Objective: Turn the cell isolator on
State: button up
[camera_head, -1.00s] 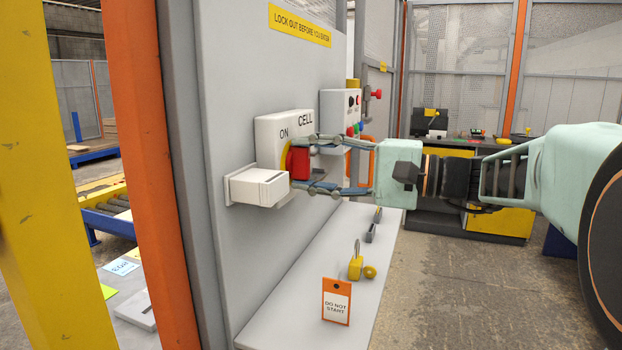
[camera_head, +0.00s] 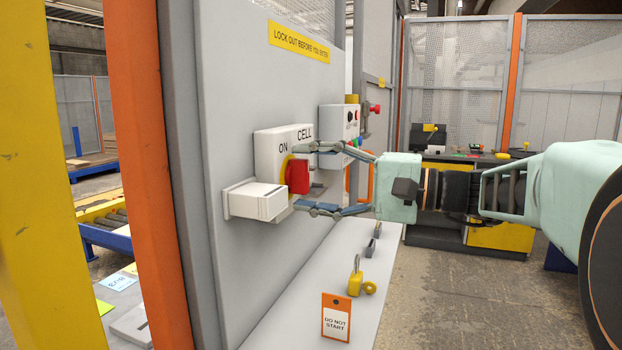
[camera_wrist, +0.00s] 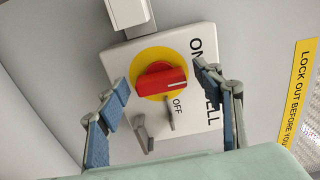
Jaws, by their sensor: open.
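The cell isolator is a white box (camera_head: 268,151) on the grey panel, with a red rotary handle (camera_head: 297,177) on a yellow disc (camera_wrist: 145,58). In the wrist view the red handle (camera_wrist: 160,82) lies nearly level, its white mark at the right end. ON is printed above right of it and OFF below right. My gripper (camera_head: 308,178) is open, its fingers spread on either side of the handle and apart from it. In the wrist view my gripper (camera_wrist: 160,88) frames the handle and holds nothing.
A white block (camera_head: 256,201) juts from the panel just left of the handle. A ledge below holds a yellow padlock (camera_head: 355,278) and a DO NOT START tag (camera_head: 336,318). A button box (camera_head: 336,122) is behind the fingers.

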jog(key=v, duration=1.2)
